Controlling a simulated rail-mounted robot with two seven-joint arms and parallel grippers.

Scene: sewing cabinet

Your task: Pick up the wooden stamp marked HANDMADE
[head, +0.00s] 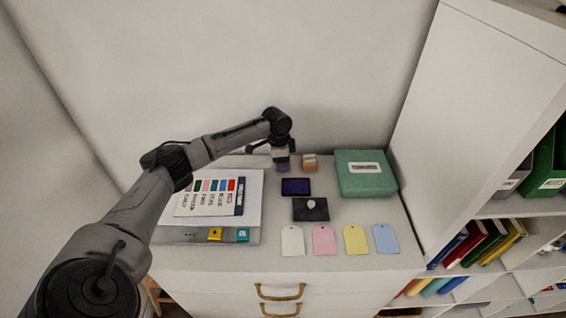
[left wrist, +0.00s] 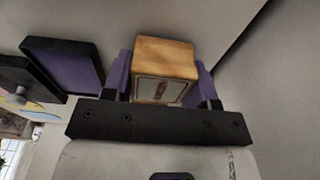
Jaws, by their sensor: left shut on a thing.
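My left gripper (head: 282,163) is at the back of the cabinet top, pointing down. In the left wrist view its two purple-padded fingers (left wrist: 160,90) are closed on the sides of a wooden stamp (left wrist: 166,58). A pale label with a small reddish mark shows on that stamp; I cannot read any word on it. In the head view the held stamp is mostly hidden by the gripper. I cannot tell which stamp is marked HANDMADE. My right gripper is not in view.
A purple ink pad (head: 296,187) and its dark knobbed lid (head: 303,214) lie in front of the gripper. A green box (head: 364,174) stands right. Several paper tags (head: 324,240) line the front. A colour card (head: 212,197) lies left. A tall shelf bounds the right side.

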